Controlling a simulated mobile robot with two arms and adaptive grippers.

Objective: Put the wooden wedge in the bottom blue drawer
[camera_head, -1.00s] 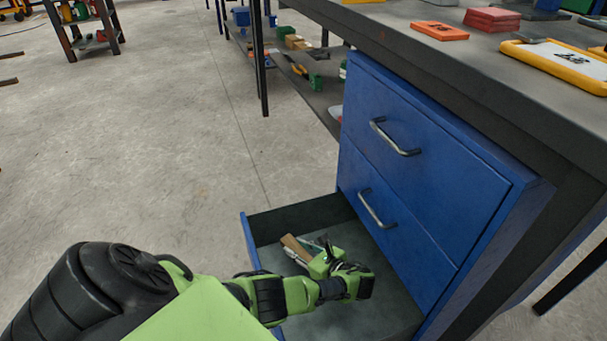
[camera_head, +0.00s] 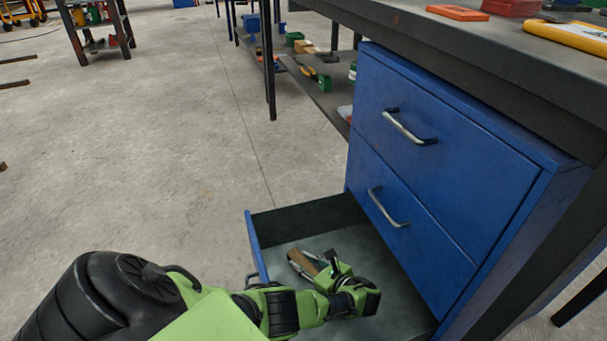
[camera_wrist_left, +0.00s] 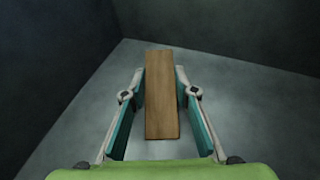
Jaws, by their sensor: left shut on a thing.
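The wooden wedge (camera_head: 301,261) is inside the open bottom blue drawer (camera_head: 257,246), low over its grey floor. In the left wrist view, the wedge (camera_wrist_left: 160,105) is a plain brown block lying lengthwise between two teal-padded fingers. My left gripper (camera_head: 309,263) reaches down into the drawer and is shut on the wedge. Its fingers (camera_wrist_left: 160,92) also show on both sides of the wedge in the left wrist view. I cannot tell whether the wedge touches the drawer floor. My right gripper is not in view.
Two closed blue drawers with metal handles, an upper one (camera_head: 450,150) and a lower one (camera_head: 410,225), stand above the open drawer. The dark workbench top (camera_head: 480,50) overhangs them. A low shelf (camera_head: 325,95) with tools is behind. The concrete floor (camera_head: 150,150) at the left is clear.

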